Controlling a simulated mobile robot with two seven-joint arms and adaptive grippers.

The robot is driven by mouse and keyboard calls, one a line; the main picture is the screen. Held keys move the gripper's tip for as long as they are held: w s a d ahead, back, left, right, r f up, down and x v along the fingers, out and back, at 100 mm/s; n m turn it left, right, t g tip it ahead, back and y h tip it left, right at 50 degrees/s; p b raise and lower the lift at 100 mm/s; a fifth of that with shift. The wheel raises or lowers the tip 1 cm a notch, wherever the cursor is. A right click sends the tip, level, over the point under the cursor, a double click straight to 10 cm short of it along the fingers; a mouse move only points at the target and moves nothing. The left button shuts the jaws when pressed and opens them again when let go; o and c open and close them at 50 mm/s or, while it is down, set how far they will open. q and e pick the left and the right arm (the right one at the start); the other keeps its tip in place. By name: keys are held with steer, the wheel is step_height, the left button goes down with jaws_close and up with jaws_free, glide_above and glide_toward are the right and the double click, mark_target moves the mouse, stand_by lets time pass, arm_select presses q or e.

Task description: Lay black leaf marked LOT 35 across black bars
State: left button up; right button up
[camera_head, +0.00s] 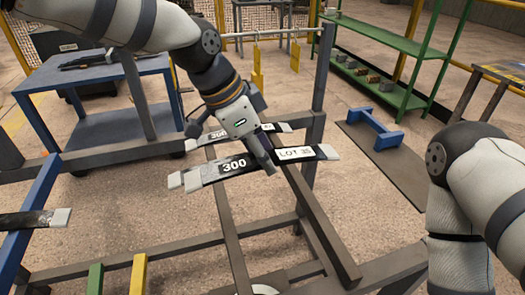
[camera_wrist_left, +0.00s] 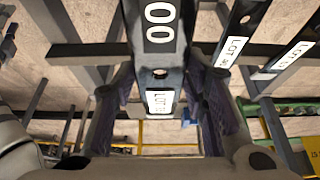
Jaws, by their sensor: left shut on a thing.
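The black leaf (camera_head: 262,161) with light grey ends carries a 300 label and a LOT 35 label. My left gripper (camera_head: 264,163) is shut on it near its middle, from above. In the left wrist view the leaf (camera_wrist_left: 160,58) runs between the fingers of the left gripper (camera_wrist_left: 160,85). The leaf lies crosswise over two dark bars, a left bar (camera_head: 231,225) and a right bar (camera_head: 318,220). I cannot tell whether it touches them. Another leaf (camera_head: 245,132) marked 300 lies across the rack behind it. My right gripper is out of view.
A blue cart (camera_head: 95,88) stands at left and green shelving (camera_head: 385,45) at back right. A blue stand (camera_head: 374,127) sits on a dark floor strip at right. Another grey-ended leaf (camera_head: 30,219) rests at the left edge. The near parts of the bars look bare.

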mark_target(245, 163)
arm_select(q)
steer(key=shift+r, duration=0.1)
step_height(245, 163, down, 7)
stand_by(0.6)
steer(key=shift+f+b, duration=0.4)
steer(key=shift+f, duration=0.55)
stand_by(0.4)
steer(key=o, duration=1.4)
steer(key=v, duration=1.2)
